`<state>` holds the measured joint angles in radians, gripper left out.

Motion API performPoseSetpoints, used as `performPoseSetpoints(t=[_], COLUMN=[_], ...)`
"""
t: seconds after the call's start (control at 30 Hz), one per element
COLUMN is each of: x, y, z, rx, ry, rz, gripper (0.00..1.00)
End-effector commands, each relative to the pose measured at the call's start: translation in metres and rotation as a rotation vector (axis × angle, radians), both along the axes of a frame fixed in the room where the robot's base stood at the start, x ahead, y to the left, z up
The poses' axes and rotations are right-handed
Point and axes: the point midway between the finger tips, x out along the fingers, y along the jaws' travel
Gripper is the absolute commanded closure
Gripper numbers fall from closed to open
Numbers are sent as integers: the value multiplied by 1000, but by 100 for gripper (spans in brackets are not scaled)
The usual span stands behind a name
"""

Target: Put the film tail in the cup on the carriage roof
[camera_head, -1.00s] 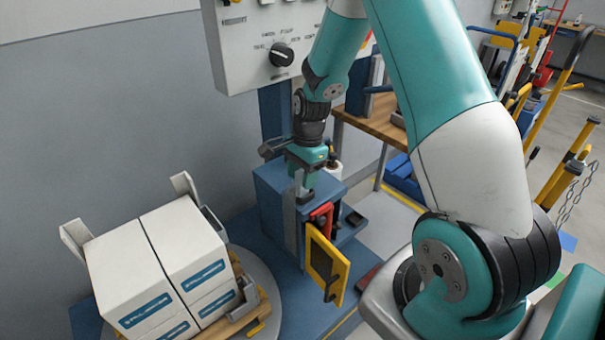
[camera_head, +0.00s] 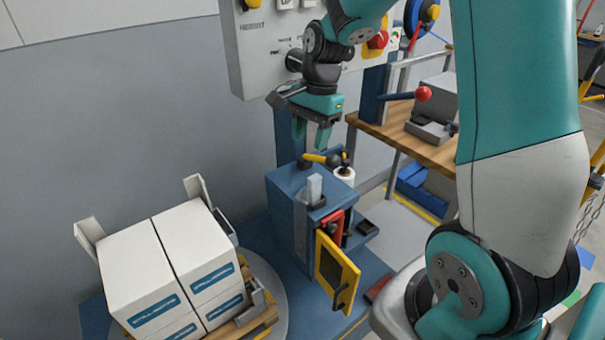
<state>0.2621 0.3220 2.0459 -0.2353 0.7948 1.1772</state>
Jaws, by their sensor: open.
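The carriage (camera_head: 284,200) is a blue box standing left of the film roll, with its roof (camera_head: 288,181) facing up. A pale, whitish piece that looks like the film tail (camera_head: 314,187) stands upright at the front edge of the roof. A grey holder that looks like the cup (camera_head: 315,203) is around its foot; I cannot see inside it. My gripper (camera_head: 311,143) is open and empty above the roof, fingers pointing down, clear of the pale piece. The white film roll (camera_head: 344,177) stands behind the carriage's right side.
A yellow-framed door (camera_head: 335,270) with a dark panel hangs open at the carriage front. White boxes (camera_head: 175,265) stand on a pallet at left. A wooden bench (camera_head: 425,145) is at right.

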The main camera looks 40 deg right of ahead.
Motion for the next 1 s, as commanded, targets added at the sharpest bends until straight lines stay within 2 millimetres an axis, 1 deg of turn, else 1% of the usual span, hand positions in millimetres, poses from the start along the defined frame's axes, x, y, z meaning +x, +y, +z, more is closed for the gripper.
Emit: performPoseSetpoints(t=[0.03, 0.07, 0.1, 0.17, 0.2, 0.27, 0.3, 0.33, 0.4, 0.5, 0.53, 0.6, 1.0], x=[-13, -24, -41, -71, -93, -124, -144, -158, -184, -205, -208, -211, -210], y=[32, 51, 78, 113, 134, 158, 171, 178, 191, 199, 199, 199, 199], z=[16, 24, 34, 46, 53, 60, 63, 64, 67, 67, 67, 67, 67], rx=[10, 18, 31, 50, 63, 80, 92, 99, 113, 125, 126, 129, 128], ry=[-46, -77, -120, -189, -234, -302, -344, -372, -429, -479, -487, -493, -493], rz=[183, 309, 493, 773, 953, 1202, 1349, 1447, 1630, 1785, 1808, 1832, 1828], gripper=[52, 52, 52, 52, 52, 52, 52, 52, 52, 52, 52, 52, 52])
